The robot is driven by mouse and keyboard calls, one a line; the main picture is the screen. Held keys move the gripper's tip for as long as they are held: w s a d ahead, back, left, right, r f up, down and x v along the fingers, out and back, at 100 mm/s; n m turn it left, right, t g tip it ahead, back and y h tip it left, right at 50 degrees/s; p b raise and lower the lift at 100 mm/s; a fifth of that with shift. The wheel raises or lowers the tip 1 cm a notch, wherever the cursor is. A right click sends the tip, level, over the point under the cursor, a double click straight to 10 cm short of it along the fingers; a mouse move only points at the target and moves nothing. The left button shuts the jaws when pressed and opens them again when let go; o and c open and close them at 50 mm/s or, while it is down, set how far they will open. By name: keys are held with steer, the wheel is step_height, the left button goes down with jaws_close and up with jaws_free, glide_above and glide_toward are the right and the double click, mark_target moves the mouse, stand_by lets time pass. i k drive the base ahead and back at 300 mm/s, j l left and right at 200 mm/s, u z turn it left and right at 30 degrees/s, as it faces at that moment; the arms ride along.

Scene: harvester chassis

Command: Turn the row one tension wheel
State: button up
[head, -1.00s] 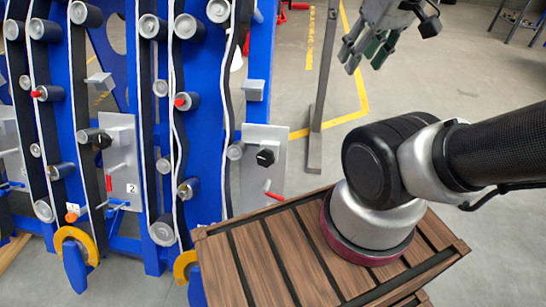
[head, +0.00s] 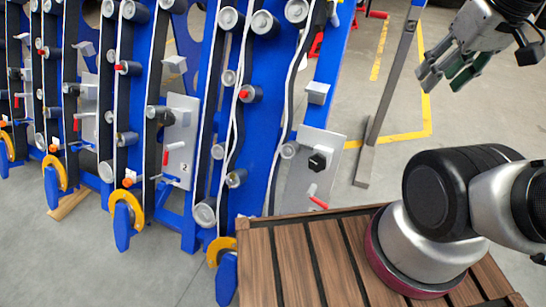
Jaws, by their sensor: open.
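The blue harvester chassis (head: 262,160) stands at left with several upright rows of belts and grey rollers. The nearest row has a grey plate (head: 308,175) with a black knob (head: 318,160), a grey wheel (head: 289,150) at its edge and a red-tipped handle (head: 318,198). The row to its left has a similar plate (head: 180,135) with a black knob (head: 166,117) and a small label reading 2. I cannot tell for certain which wheel is row one's tension wheel. My gripper (head: 446,77) is open and empty at upper right, well apart from the chassis.
A slatted wooden deck (head: 300,255) lies under my arm base, close to the chassis. Yellow-and-blue feet (head: 125,215) stick out at the row bottoms. A grey post (head: 385,110) stands on the floor behind. Grey floor is open at lower left.

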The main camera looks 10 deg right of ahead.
mark_target(317, 162)
steer(key=k+j, duration=0.4)
steer(key=k+j+u, duration=0.15)
steer(key=k+j, duration=0.25)
steer(key=j, duration=0.15)
